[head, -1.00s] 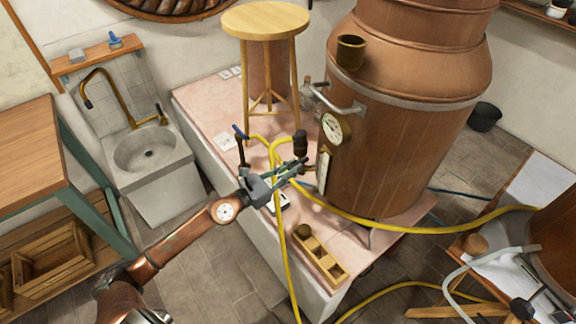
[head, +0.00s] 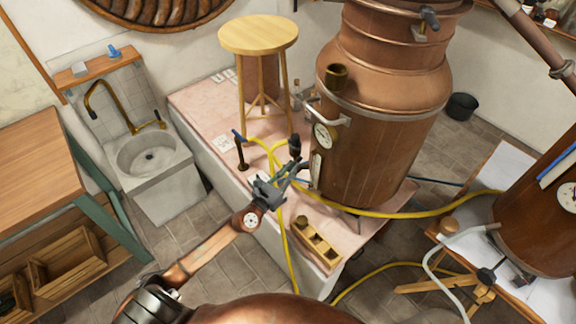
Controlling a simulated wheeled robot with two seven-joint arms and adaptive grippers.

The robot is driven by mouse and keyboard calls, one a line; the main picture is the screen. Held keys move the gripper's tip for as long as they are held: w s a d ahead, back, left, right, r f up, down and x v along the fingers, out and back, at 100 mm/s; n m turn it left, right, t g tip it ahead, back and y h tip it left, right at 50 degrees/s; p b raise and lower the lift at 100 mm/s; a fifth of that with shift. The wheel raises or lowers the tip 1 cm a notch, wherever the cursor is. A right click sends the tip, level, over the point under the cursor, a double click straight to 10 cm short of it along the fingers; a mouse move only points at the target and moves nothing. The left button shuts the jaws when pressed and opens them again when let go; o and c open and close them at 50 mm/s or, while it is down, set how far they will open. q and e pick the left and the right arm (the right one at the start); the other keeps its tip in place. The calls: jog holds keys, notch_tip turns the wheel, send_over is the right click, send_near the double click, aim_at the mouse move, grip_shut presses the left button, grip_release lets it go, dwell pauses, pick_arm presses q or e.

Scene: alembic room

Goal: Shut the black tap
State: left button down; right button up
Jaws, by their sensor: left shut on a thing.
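The black tap (head: 295,146) sits at the lower left side of the big copper still (head: 372,130), with its black handle standing up. My left gripper (head: 294,170) reaches in from the lower left and is shut on the black tap, just below the top of the handle. The fingers and the tap's lower part overlap, so the exact contact is hard to see. My right gripper is not in view.
A tap with a blue handle (head: 239,148) stands left of the gripper. Yellow hoses (head: 285,238) run past below it. A wooden stool (head: 258,35), a wooden block with holes (head: 318,245) and a pink-topped plinth (head: 200,105) are close by. A stone sink (head: 150,155) stands left.

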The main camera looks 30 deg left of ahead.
pick_arm(q)
jog(key=shift+w+d+r+n+g+y+p, duration=0.1)
jog(key=shift+d+n+g+y+p, duration=0.35)
jog(key=shift+n+y+p, duration=1.15)
jog(key=shift+w+d+f+n+g+y+p, duration=0.15)
jog(key=shift+d+n+g+y+p, duration=0.65)
jog(key=shift+y, duration=1.6)
jog(key=shift+w+d+r+n+g+y+p, duration=0.15)
jog(key=shift+n+y+p, duration=0.65)
jog(key=shift+n+y, duration=1)
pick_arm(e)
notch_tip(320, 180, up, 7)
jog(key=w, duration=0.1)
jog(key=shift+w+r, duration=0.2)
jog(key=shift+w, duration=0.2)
pick_arm(q)
jog(key=shift+y, duration=0.3)
jog(key=c, duration=1.9)
grip_release()
jog(key=shift+s, duration=0.15)
jog(key=shift+c, duration=0.2)
jog(key=shift+d, duration=0.1)
jog(key=shift+d, duration=0.15)
